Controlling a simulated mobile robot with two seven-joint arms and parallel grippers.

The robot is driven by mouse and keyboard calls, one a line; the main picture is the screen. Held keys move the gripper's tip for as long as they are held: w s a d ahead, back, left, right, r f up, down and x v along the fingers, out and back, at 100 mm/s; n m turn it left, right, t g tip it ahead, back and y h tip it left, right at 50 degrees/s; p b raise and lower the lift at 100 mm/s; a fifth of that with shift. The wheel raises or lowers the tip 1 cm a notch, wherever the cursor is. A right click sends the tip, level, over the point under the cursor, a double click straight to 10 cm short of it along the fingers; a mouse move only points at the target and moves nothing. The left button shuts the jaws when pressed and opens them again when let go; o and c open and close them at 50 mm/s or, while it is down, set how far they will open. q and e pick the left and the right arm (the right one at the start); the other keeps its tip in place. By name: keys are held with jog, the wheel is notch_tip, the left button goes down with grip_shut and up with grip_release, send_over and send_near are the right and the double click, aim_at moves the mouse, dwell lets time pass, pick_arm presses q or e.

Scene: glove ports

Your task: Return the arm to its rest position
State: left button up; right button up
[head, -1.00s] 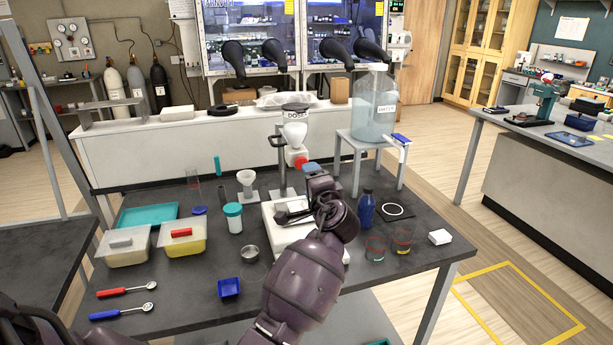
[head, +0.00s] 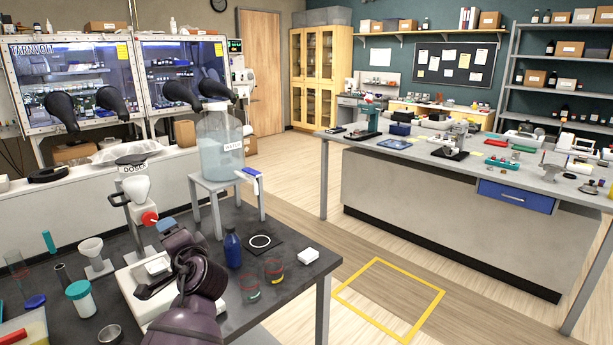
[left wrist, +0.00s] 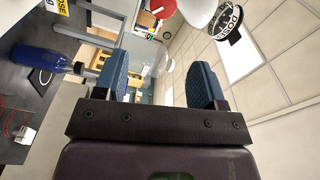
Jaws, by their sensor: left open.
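My left arm comes up from the bottom edge in the head view. Its purple gripper (head: 168,232) is over the dark bench, beside the doser (head: 135,188) and its red knob (head: 150,217). In the left wrist view the two blue fingers (left wrist: 161,72) stand wide apart with nothing between them. A white device (head: 143,305) on the bench is partly hidden behind the arm. My right gripper is in neither view.
A blue bottle (head: 232,248) and two beakers (head: 274,271) stand close right of the arm. A water carboy (head: 220,150) sits on a grey stand (head: 213,187) behind. A white funnel (head: 92,250) and a teal-lidded jar (head: 80,298) are left. Floor is open right of the bench.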

pick_arm(q)
jog(key=s+d+f+n+t+h, duration=0.2)
jog(key=s+d+f+t+h, duration=0.25)
jog(key=d+f+h, duration=0.5)
jog(key=s+a+f+n+g+h, duration=0.1)
jog(key=s+f+g, duration=0.1)
jog(key=s+f, duration=0.9)
jog(key=s+a+f+n+g+h, duration=0.2)
jog(key=s+f+g, duration=0.1)
jog(key=s+f, duration=0.9)
jog(key=s+b, duration=0.1)
jog(key=s, duration=0.3)
jog(key=shift+a, duration=0.3)
jog(key=shift+g, duration=0.25)
